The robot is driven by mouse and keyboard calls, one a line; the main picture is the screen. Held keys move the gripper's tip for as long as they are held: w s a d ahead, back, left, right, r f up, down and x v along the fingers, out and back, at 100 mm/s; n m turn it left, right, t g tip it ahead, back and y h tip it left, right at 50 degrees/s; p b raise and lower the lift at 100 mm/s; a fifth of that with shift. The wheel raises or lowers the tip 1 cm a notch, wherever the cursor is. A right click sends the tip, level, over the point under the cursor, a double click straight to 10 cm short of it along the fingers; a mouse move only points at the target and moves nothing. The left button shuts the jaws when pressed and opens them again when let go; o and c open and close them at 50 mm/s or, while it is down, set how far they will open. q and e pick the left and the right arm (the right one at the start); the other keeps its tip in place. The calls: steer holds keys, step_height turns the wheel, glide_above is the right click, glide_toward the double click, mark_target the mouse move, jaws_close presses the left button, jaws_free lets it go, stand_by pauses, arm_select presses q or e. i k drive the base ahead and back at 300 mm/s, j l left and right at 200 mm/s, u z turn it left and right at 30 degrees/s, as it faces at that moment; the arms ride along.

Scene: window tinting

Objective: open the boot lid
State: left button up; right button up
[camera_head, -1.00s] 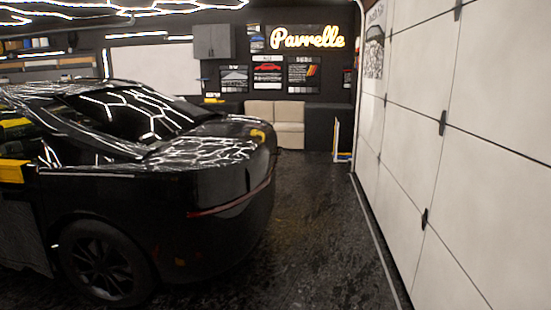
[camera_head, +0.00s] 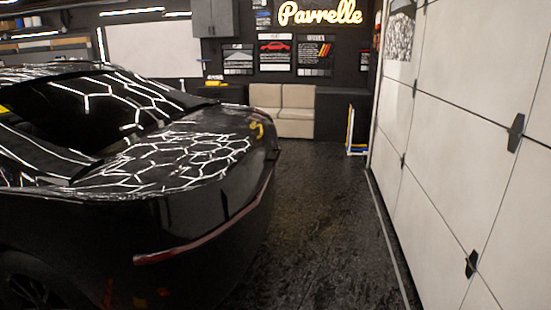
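A glossy black car stands at the left of the head view, its rear end toward the middle of the picture. Its boot lid (camera_head: 185,160) is shut, and bright hexagon ceiling lights reflect in it. A dark rear window (camera_head: 85,112) slopes up in front of the lid. A thin red light strip (camera_head: 200,243) runs across the rear below the lid. The near rear wheel shows only partly at the bottom left. Neither of my grippers is in the picture.
A white panelled garage door (camera_head: 450,150) runs along the right. Clear dark floor (camera_head: 325,215) lies between it and the car. A beige seat (camera_head: 283,110) and dark cabinets (camera_head: 343,113) stand at the back. Thin boards (camera_head: 357,132) lean near the door.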

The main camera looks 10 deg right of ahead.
mark_target(243, 143)
steer(key=i+l+z, duration=0.1)
steer(key=i+l, duration=0.15)
steer(key=i+l+z, duration=0.1)
steer(key=i, duration=0.35)
steer(key=i+l, duration=0.25)
steer(key=i+z, duration=0.05)
steer(key=i, duration=0.05)
